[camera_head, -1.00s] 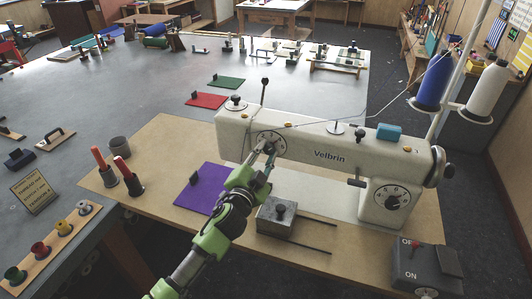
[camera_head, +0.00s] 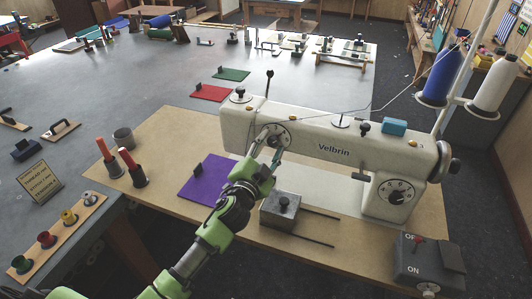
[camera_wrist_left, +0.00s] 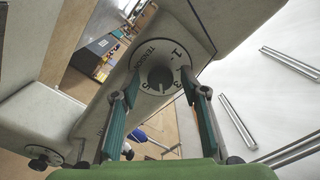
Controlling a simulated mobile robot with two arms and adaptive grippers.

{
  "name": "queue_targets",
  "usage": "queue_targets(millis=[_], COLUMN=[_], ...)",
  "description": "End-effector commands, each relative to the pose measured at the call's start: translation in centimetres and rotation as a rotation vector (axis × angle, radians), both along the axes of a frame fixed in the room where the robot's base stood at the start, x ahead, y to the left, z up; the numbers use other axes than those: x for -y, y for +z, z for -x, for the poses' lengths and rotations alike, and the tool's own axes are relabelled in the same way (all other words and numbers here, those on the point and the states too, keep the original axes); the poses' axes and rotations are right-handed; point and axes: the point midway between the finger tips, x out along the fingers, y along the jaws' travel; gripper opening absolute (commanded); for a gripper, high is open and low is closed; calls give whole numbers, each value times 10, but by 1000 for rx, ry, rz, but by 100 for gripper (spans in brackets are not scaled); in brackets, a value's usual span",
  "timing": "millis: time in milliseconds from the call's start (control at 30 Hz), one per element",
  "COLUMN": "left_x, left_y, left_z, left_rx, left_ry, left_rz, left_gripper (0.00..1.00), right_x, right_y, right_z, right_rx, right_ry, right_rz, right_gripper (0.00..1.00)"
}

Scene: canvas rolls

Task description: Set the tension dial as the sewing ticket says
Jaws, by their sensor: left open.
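The white sewing machine (camera_head: 335,150) stands on a wooden board. Its round tension dial (camera_head: 275,134) is on the left end of the head. In the left wrist view the dial plate (camera_wrist_left: 170,48) reads "TENSION" with numbers around a grey knob (camera_wrist_left: 160,78). My left gripper (camera_head: 269,149) is at the dial. In the left wrist view its green-padded fingers (camera_wrist_left: 162,82) are open, one on each side of the knob; I cannot tell if they touch it. The sewing ticket (camera_head: 39,181) stands at the left; its small lettering is not surely readable. My right gripper is not in view.
A second dial (camera_head: 396,191) is on the machine's right column. A switch box (camera_head: 428,262) is front right. Thread spools (camera_head: 46,239) stand front left.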

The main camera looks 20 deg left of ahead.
Motion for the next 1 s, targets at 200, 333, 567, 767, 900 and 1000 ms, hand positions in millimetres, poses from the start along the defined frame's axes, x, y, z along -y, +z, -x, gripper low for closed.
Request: queue_targets(millis=[200,333,567,767,900,1000], left_x=[-1,-2,-3,-4,-4,-4], left_y=[-2,-1,-1,0,0,0], left_z=[33,61,99,114,117,117], left_rx=[-3,-2,-1,0,1,1], left_ry=[0,-1,-1,0,1,0], left_rz=[0,1,1,-1,-1,-1], left_gripper=[41,41,41,41,41,41], right_x=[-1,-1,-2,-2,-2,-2], right_y=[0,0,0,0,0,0], right_z=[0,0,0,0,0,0], right_rx=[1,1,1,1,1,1], right_ry=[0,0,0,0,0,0], right_rz=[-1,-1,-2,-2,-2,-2], right_gripper=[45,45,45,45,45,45])
